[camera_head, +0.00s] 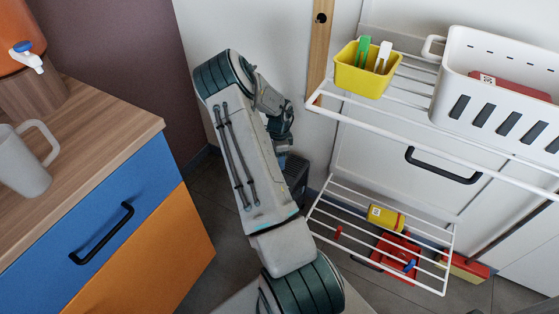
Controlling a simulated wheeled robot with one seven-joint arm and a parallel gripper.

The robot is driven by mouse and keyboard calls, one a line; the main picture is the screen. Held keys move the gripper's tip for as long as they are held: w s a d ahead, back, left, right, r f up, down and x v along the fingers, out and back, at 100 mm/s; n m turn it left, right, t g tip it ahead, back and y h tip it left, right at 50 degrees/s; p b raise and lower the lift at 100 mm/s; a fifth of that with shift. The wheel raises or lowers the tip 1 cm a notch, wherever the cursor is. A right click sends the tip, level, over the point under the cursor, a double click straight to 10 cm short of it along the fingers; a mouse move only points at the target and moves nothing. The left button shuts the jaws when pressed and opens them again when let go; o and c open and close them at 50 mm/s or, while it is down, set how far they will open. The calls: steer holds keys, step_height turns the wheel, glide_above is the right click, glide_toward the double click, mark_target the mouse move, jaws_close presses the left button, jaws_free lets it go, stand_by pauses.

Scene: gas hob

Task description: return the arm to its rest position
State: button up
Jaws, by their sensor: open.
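My arm (250,165) rises from the bottom middle, bends at an elbow at the upper left, and folds back down on its far side. My gripper (284,138) is at the end of the dark wrist links, right of the forearm and partly hidden by it. It is open, and nothing shows held in it. Its fingertips are hard to make out. It hangs in the gap between the wooden counter (110,130) and the white wire rack (350,122), apart from both.
A grey mug (22,165) and an orange dispenser (12,40) stand on the counter, above blue and orange drawer fronts. The rack bears a yellow bin (362,78) and a white basket (470,60). A lower shelf (440,280) has a yellow can (385,217) and red items.

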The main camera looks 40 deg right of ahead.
stand_by(0.4)
steer(key=s+a+r+n+t+y+p, duration=0.1)
steer(key=a+r+n+p, duration=0.2)
steer(key=a+r, duration=0.5)
steer(key=a+r+n+p, duration=0.3)
steer(key=a+r, duration=0.1)
steer(key=r, duration=0.8)
steer(key=s+a+r+n+t+y+p, duration=0.1)
steer(key=a+r+n+p, duration=0.3)
steer(key=r, duration=0.5)
steer(key=s+a+r+n+h+p, duration=0.1)
steer(key=s+a+r+n+p, duration=0.3)
steer(key=s+r, duration=0.5)
steer(key=s+a+r+n+t+h+p, duration=0.1)
steer(key=s+a+r+n+p, duration=0.4)
steer(key=s+a+r+n, duration=0.4)
step_height(320, 180, up, 4)
steer(key=shift+s+a+r, duration=0.1)
steer(key=shift+s+a, duration=0.1)
steer(key=shift+a, duration=0.4)
